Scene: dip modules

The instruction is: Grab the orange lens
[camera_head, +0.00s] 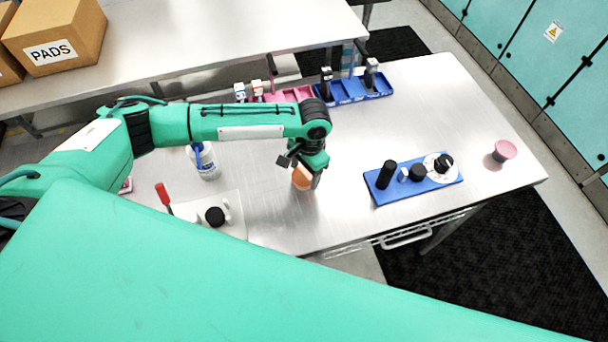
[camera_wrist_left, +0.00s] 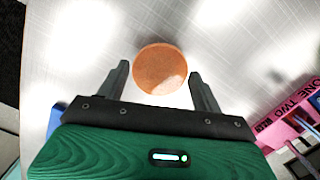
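The orange lens (camera_head: 301,180) lies on the metal table under my left gripper (camera_head: 304,178). In the left wrist view the lens (camera_wrist_left: 160,69) is a round orange disc between the tips of the two dark fingers. The left gripper (camera_wrist_left: 160,80) is open, with a gap visible on each side of the lens. My left arm comes in from the left and the gripper points down, partly covering the lens in the head view. My right gripper is not visible.
A blue tray (camera_head: 432,186) with black parts lies to the right. A pink cup (camera_head: 504,151) stands at the far right. A white bottle (camera_head: 204,163) and a pale tray (camera_head: 232,207) with a red-handled tool are left. Pink (camera_head: 290,95) and blue (camera_head: 346,92) bins line the back.

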